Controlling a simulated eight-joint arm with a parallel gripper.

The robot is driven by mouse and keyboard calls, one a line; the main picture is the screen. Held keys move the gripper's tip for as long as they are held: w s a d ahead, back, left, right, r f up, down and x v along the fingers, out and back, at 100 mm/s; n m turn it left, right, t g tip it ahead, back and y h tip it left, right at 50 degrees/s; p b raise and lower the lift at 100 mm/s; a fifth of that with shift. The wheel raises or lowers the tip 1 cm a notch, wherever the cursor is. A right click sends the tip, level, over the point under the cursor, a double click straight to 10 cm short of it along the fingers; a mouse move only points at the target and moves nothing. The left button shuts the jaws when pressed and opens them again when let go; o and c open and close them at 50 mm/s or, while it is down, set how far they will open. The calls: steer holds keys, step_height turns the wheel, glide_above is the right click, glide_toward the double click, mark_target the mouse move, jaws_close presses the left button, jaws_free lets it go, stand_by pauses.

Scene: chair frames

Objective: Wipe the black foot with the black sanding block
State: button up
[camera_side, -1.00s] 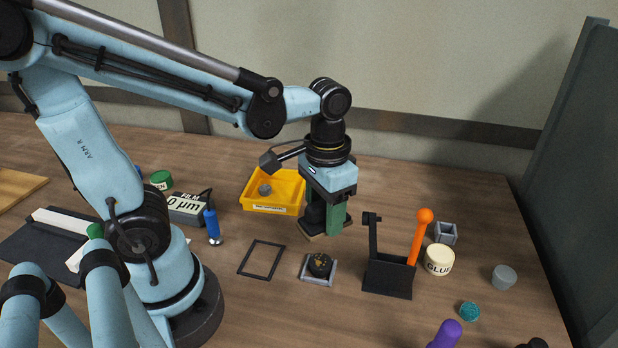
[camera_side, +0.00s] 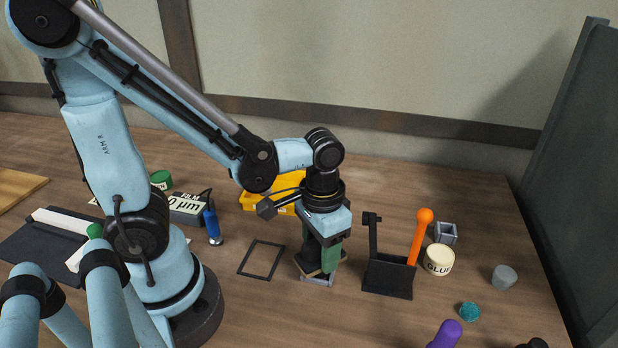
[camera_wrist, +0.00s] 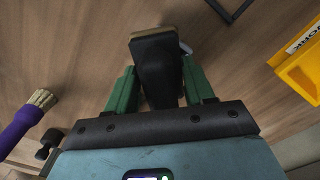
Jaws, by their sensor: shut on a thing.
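My gripper (camera_side: 321,254), with green fingers, is shut on the black sanding block (camera_side: 308,265), whose lower edge is tan. In the wrist view my gripper (camera_wrist: 160,88) holds the block (camera_wrist: 155,58) between its fingers. The block is over the grey square holder (camera_side: 317,282), where the black foot sat in the earlier side view. The foot is now hidden by the block and fingers, so I cannot tell whether the block touches it. A small grey bit of the holder (camera_wrist: 186,47) shows beside the block in the wrist view.
A black stand (camera_side: 388,277) with an orange rod (camera_side: 419,240) is close on the right. A thin black frame (camera_side: 261,260) lies flat on the left. The yellow bin (camera_side: 257,200) is behind. A glue pot (camera_side: 439,260) and purple handle (camera_side: 446,334) are farther right.

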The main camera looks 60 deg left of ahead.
steer(key=shift+s+d+f, duration=0.1)
steer(key=shift+s+d, duration=0.4)
steer(key=shift+w+a+f, duration=0.2)
steer(key=shift+w+a, duration=0.45)
steer(key=shift+w, duration=0.05)
steer(key=shift+w+a+r, duration=0.1)
steer(key=shift+w+a, duration=0.7)
steer(key=shift+a, duration=0.05)
steer(key=shift+s+r, duration=0.1)
steer(key=shift+r, duration=3.85)
steer(key=shift+f, duration=0.15)
